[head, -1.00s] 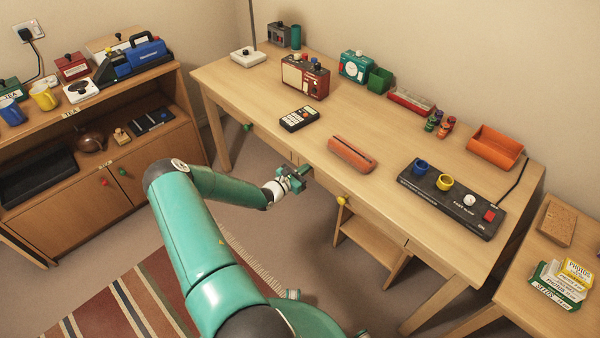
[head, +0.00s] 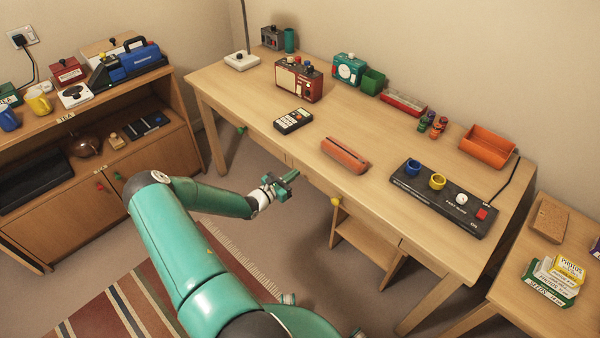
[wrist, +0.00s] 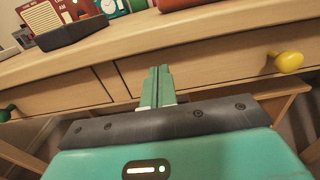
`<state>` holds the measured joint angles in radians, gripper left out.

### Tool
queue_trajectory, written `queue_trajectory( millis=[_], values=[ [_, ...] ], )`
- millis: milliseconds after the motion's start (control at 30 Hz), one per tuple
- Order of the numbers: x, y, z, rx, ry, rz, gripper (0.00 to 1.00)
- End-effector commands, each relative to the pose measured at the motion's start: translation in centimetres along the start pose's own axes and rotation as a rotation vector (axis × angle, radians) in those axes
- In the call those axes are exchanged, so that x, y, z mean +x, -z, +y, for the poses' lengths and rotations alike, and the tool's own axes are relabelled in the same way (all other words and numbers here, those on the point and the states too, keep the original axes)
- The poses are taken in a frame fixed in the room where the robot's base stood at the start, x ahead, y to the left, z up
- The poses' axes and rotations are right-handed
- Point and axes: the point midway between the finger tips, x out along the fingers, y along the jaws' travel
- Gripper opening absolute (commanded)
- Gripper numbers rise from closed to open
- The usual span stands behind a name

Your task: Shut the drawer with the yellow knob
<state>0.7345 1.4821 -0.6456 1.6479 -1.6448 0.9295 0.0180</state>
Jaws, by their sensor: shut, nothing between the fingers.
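The drawer with the yellow knob (head: 336,201) is in the desk's front, right of my gripper in the head view. In the wrist view its wooden front (wrist: 215,69) spans the middle and right, with the yellow knob (wrist: 288,62) at the right. I cannot tell how far the drawer stands out. My gripper (head: 291,177) is shut and empty, in front of the desk and left of the yellow knob. In the wrist view its closed fingers (wrist: 158,76) point at the drawer front near its left end; contact cannot be judged.
Another drawer with a green knob (head: 241,128) lies to the left. The desk top (head: 250,95) carries a remote (head: 293,121), an orange-red case (head: 344,155) and a black control panel (head: 443,198). A cabinet (head: 150,180) stands at left, a side table (head: 520,300) at right.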

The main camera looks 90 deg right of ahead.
Motion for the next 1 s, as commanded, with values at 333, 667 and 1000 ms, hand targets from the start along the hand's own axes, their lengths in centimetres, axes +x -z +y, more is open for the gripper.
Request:
queue_trajectory(
  millis=[333,667,1000],
  values=[
    [-7.1,0.0,0.3,-0.001,-0.002,0.001,0.00],
    [-9.8,0.0,0.2,-0.001,0.002,0.000,0.00],
    [-10.7,-0.8,0.7,0.036,0.014,0.016,0.00]
  ],
)
